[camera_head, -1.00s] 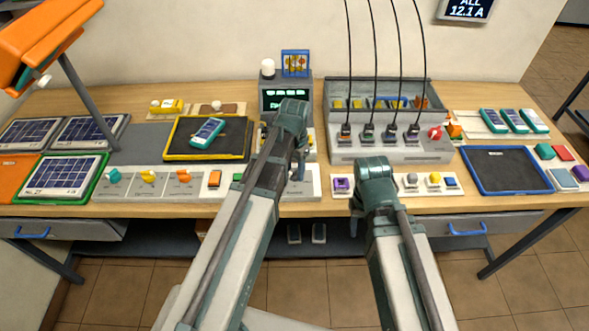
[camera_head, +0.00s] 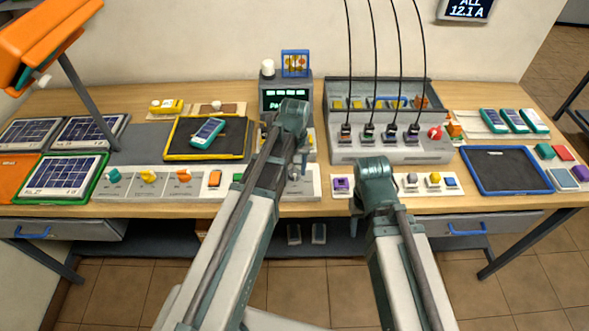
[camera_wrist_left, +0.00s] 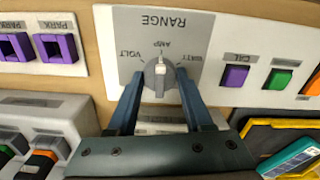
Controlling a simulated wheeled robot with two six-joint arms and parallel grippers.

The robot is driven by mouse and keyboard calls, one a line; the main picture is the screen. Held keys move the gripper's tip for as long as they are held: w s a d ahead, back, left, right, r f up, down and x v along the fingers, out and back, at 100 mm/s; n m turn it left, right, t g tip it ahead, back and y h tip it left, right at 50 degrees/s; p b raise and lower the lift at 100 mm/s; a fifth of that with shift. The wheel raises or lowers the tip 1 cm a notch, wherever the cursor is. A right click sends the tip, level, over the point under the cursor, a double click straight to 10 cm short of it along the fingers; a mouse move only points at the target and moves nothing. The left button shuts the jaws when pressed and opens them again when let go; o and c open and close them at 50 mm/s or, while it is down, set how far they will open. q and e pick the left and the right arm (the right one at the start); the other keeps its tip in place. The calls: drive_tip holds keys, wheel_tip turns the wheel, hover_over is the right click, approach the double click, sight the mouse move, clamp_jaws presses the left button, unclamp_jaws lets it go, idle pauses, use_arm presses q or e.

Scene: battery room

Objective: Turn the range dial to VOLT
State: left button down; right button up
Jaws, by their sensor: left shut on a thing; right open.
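The range dial (camera_wrist_left: 158,76) is a grey round knob with a pale bar, on a panel (camera_wrist_left: 190,28) marked RANGE, VOLT, AMP and WATT. In the left wrist view the bar's white mark points roughly to AMP. My left gripper (camera_wrist_left: 158,80) has one finger on each side of the knob and is shut on it. In the head view my left gripper (camera_head: 296,170) is over the same panel (camera_head: 311,184), and its wrist partly hides it. My right gripper (camera_head: 358,200) is open above the bench's front edge; its wrist hides most of its fingers.
The grey tester (camera_head: 284,104) with a lit green display stands behind my left gripper. Purple CAL (camera_wrist_left: 234,76) and green (camera_wrist_left: 279,78) buttons lie beside the dial panel. A black tray (camera_head: 180,148) holds a teal meter. A bank with black cables (camera_head: 390,151) stands right.

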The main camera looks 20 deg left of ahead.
sight(294, 170)
use_arm(q)
drive_tip(key=n, duration=0.5)
drive_tip(key=shift+n, duration=0.3)
drive_tip(key=n, duration=0.5)
drive_tip(key=shift+n, duration=0.7)
drive_tip(key=shift+c, duration=1.5)
unclamp_jaws()
wheel_tip(294, 170, up, 14)
drive_tip(key=p, duration=1.4)
